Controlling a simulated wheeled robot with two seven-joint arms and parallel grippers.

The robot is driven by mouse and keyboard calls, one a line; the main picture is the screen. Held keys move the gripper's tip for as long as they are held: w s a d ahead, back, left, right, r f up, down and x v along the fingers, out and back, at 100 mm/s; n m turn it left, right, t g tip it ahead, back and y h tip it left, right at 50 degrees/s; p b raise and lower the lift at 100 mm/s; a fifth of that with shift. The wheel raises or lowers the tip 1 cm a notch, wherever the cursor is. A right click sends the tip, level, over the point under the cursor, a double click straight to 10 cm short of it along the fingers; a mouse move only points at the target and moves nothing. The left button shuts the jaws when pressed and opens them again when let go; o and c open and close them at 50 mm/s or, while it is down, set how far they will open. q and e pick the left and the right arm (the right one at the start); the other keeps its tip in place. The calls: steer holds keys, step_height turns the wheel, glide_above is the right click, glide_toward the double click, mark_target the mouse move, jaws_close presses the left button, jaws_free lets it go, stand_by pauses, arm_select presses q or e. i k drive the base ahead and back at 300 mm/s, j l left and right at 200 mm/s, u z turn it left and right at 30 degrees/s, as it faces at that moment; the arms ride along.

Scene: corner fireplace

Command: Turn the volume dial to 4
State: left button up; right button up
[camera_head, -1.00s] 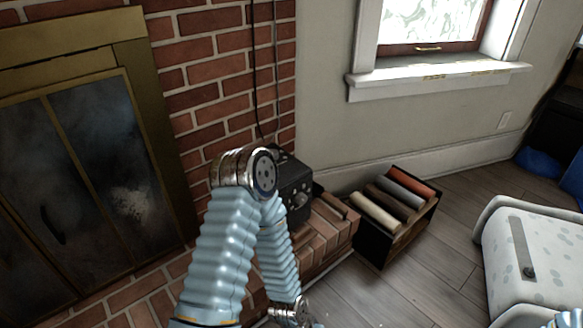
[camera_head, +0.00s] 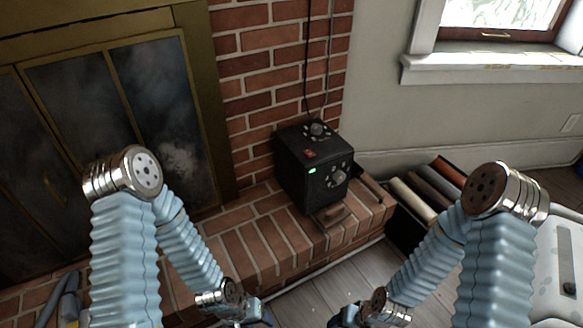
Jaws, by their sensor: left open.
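A black box (camera_head: 290,170) stands upright on the brick hearth, with a lit green light and a red switch. A large silver knob (camera_head: 337,178) is on its front face and another knob (camera_head: 318,129) is on top. Smaller knobs sit around them. The labels are too small to read, so I cannot tell which is the volume dial. My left gripper (camera_head: 260,318) is at the bottom edge, partly cut off, open, below and apart from the box. My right gripper (camera_head: 345,318) is also at the bottom edge, apart from the box; its jaws do not show clearly.
The brick hearth (camera_head: 265,240) runs below the glass-door fireplace (camera_head: 80,130). A crate with several rolls (camera_head: 412,200) stands right of the box, partly behind my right arm. Cables hang down the brick wall (camera_head: 262,62) behind the box. Floor shows between my arms.

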mark_target(316, 129)
steer(key=i+l+z, duration=0.2)
steer(key=l+z, duration=0.3)
steer(key=i+l+z, duration=0.25)
steer(key=z, duration=0.2)
